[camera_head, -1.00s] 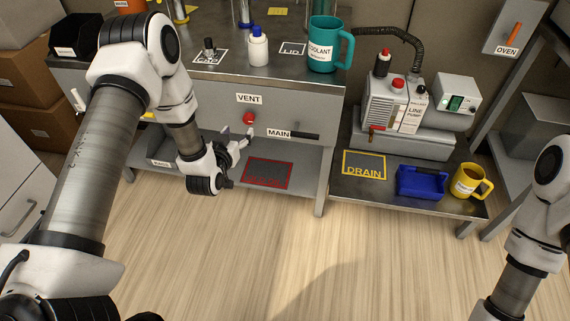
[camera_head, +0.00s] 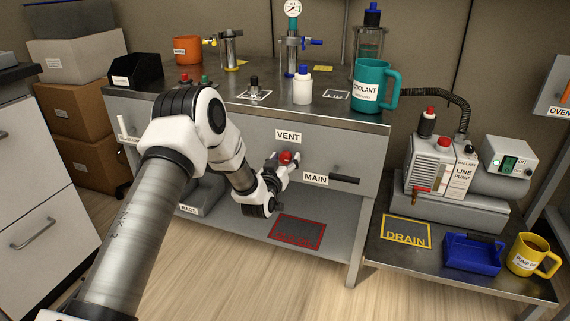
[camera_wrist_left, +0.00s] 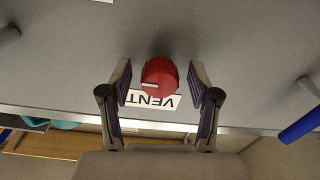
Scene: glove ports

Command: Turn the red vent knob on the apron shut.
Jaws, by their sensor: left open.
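The red vent knob (camera_head: 286,156) sits on the grey apron (camera_head: 245,130), just below the white VENT label (camera_head: 288,136). In the left wrist view the round red knob (camera_wrist_left: 160,77) has a white mark on its left side. My left gripper (camera_head: 284,163) is at the knob. In the left wrist view its two fingers (camera_wrist_left: 160,82) are open, one on each side of the knob, with a visible gap on both sides. My right gripper is not in view.
The black MAIN handle (camera_head: 344,180) sticks out to the right of the knob. A teal coolant mug (camera_head: 370,85) and a white bottle (camera_head: 303,88) stand on the bench top above. A line pump (camera_head: 440,170) stands on the low table at right.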

